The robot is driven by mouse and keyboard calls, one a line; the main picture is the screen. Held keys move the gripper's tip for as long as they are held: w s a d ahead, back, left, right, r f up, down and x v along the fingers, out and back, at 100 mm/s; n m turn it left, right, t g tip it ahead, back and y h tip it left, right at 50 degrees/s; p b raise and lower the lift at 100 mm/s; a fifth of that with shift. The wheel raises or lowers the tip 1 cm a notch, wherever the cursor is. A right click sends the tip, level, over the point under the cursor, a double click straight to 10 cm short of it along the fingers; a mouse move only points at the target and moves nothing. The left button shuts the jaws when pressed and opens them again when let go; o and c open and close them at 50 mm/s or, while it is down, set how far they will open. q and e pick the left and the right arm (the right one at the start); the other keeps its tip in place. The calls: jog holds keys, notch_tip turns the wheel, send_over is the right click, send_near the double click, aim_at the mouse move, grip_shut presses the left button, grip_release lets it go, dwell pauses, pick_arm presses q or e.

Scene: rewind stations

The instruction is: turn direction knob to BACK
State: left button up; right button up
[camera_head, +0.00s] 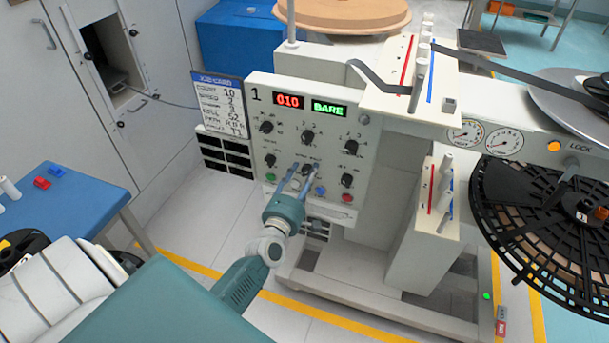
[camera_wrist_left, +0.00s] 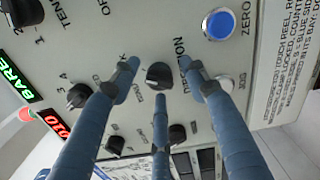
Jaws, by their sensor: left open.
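The direction knob (camera_wrist_left: 160,74) is a small round dark knob on the pale control panel (camera_head: 345,195). In the left wrist view, part of the word DIRECTION shows beside it, and a K shows by the other fingertip. The fingers hide most of the lettering, and I cannot tell the knob's setting. My left gripper (camera_head: 299,172) reaches up to the panel's lower middle. In the left wrist view its blue fingers (camera_wrist_left: 159,72) are open, with the knob between the tips; I cannot tell whether they touch it. My right gripper is not in view.
Several other dark knobs, a blue ZERO button (camera_wrist_left: 218,24) and a red button (camera_head: 347,198) sit close by. Red 010 (camera_head: 288,101) and green BARE (camera_head: 329,108) displays are above. A black reel (camera_head: 540,215) stands right; a blue table (camera_head: 75,205) stands left.

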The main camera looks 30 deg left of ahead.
pick_arm(q)
jog(key=shift+s, duration=0.15)
jog(key=v, duration=1.1)
jog(key=shift+s+d, duration=0.2)
jog(key=shift+s, duration=0.2)
jog(key=s+d+f+m+g+h, duration=0.1)
jog(key=s+d+f+m+g, duration=0.2)
jog(key=f, duration=0.7)
jog(key=s+d+f+m+g+h, duration=0.2)
jog(key=s+d+f+m, duration=0.15)
jog(key=f+m, duration=0.45)
jog(key=s+d+f+m+g+h, duration=0.1)
jog(key=s+d+f+m+g, duration=0.2)
jog(key=f, duration=0.9)
jog(key=s+f+m+g, duration=0.3)
jog(key=s+f, duration=0.3)
jog(key=s, duration=0.4)
jog(key=s+d+f+m+g, duration=0.1)
jog(key=s+f+m, duration=0.4)
jog(key=s, duration=0.6)
jog(key=s+d+f+m+g, duration=0.1)
jog(key=s+f+m+g, duration=0.3)
jog(key=s+f, duration=0.4)
jog(key=shift+s+m+g, duration=0.3)
jog(key=shift+s, duration=0.95)
jog(key=shift+r, duration=0.1)
